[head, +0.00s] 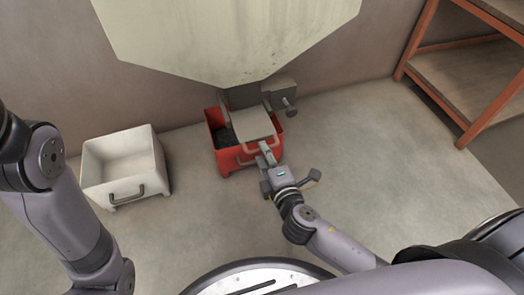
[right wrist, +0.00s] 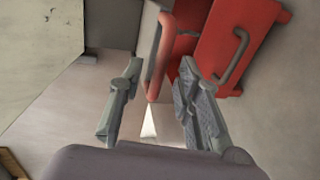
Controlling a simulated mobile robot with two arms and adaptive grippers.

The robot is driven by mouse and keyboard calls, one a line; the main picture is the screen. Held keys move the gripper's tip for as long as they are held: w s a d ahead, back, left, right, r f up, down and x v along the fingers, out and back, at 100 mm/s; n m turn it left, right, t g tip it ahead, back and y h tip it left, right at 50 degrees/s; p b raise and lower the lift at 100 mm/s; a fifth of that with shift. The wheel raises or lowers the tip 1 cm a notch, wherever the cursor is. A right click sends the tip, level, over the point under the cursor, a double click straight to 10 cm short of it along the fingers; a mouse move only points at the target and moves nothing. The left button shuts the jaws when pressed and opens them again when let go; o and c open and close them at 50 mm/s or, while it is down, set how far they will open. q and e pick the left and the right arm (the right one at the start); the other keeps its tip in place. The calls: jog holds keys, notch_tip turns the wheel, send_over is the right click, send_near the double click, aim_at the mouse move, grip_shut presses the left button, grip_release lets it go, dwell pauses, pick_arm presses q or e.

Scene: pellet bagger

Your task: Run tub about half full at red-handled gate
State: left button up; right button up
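A red tub (head: 240,163) stands on the floor under the hopper's outlet, with dark material (head: 227,136) visible inside at its left. The gate plate (head: 253,124) covers much of the tub's opening, so the fill level cannot be told. The red gate handle (head: 250,148) shows at its front edge. My right gripper (head: 266,157) is at this handle. In the right wrist view, the fingers (right wrist: 158,92) are apart, with the handle (right wrist: 156,70) reaching between them and no clear grip on it. The red tub (right wrist: 215,50) is beyond. My left gripper is out of view.
The pale hopper (head: 230,40) hangs above the gate. An empty-looking white tub (head: 125,188) with a dark handle stands at the left. A wooden shelf rack (head: 465,80) stands at the right. Floor between the rack and red tub is clear.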

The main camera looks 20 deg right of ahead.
aim_at(254, 129)
jog(key=shift+b+x, duration=0.3)
jog(key=shift+x, duration=1.1)
jog(key=shift+c, duration=0.2)
grip_shut()
